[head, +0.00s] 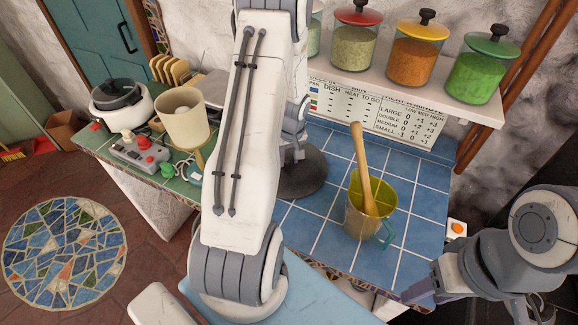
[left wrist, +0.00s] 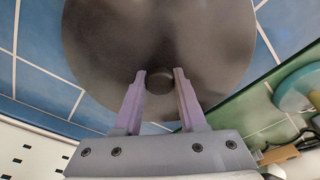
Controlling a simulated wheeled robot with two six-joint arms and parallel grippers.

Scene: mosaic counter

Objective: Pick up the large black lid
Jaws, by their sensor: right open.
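The large black lid (head: 305,180) is a dark round disc on the blue tiled counter, partly hidden by my left arm in the head view. In the left wrist view the lid (left wrist: 215,45) fills the upper middle, with its round knob (left wrist: 158,82) between the fingertips of my left gripper (left wrist: 159,78). The fingers are on both sides of the knob; whether they press on it I cannot tell. In the head view my left gripper is mostly hidden behind my arm. My right gripper (head: 420,291) is open near the counter's front right edge, away from the lid.
A yellow-green pitcher (head: 353,220) with a wooden spoon (head: 362,165) stands right of the lid. A cream cup (head: 183,117) and a grey control box (head: 140,153) stand on the left. Jars (head: 415,50) line a shelf (head: 400,84) above. Blue tiles right of the pitcher are clear.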

